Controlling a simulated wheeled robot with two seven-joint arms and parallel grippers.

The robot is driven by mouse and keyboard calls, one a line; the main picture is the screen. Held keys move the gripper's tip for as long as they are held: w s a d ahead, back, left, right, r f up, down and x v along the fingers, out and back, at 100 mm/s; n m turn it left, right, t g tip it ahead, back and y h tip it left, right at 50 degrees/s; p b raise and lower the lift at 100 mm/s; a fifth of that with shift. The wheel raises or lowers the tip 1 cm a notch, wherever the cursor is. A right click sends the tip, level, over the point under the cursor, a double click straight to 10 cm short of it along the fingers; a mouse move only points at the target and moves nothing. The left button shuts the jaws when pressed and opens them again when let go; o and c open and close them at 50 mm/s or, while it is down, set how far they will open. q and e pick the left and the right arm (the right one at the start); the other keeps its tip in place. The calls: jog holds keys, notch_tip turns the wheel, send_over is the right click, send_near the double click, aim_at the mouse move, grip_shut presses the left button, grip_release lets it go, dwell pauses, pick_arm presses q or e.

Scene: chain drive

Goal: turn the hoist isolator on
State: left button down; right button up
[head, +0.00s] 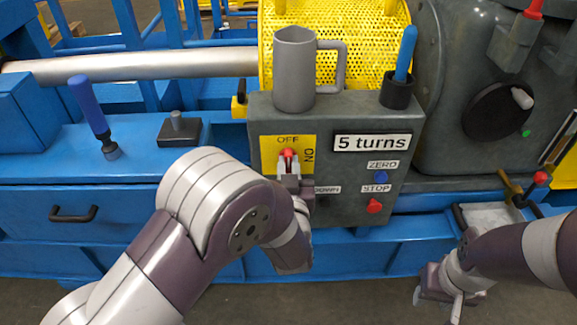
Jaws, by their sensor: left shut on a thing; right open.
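The hoist isolator (289,153) is a small red handle on a yellow plate (270,152) on the front of the grey control box. The plate reads OFF above the handle and ON at its right side. The red handle points up, toward OFF. My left gripper (288,168) is at the isolator, shut on the handle, and its fingers hide the lower part of it. My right gripper (438,298) is open and empty, low at the right, away from the box.
A grey mug (294,75) and a blue-handled tool in a black cup (397,88) stand on the box. A 5 turns label (372,142), a blue ZERO button (381,179) and a red STOP control (375,206) are right of the isolator. A blue lever (90,108) stands at left.

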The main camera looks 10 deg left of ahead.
pick_arm(q)
jog(key=shift+r, duration=0.1)
jog(key=shift+r+m+p, duration=0.15)
jog(key=shift+m+p, duration=0.45)
jog(key=shift+p, duration=0.1)
jog(key=shift+d+m+p, duration=0.1)
jog(key=shift+m+p, duration=1.05)
jog(key=shift+m, duration=0.05)
jog(key=shift+w+d+f+m+p, duration=0.1)
jog(key=shift+f+m+p, duration=0.05)
jog(key=shift+m+p, duration=1.85)
jog(key=shift+d+f+m+p, duration=0.1)
jog(key=shift+m+p, duration=1.2)
jog(key=shift+m, duration=1.35)
jog(key=shift+w+d+f+m+p, duration=0.1)
jog(key=shift+f+m+p, duration=0.05)
jog(key=shift+m+p, duration=1.85)
jog(key=shift+m, duration=0.65)
jog(key=c, duration=1)
grip_release()
jog(key=shift+c, duration=0.2)
jog(key=shift+a+f, duration=0.1)
jog(key=shift+f, duration=0.05)
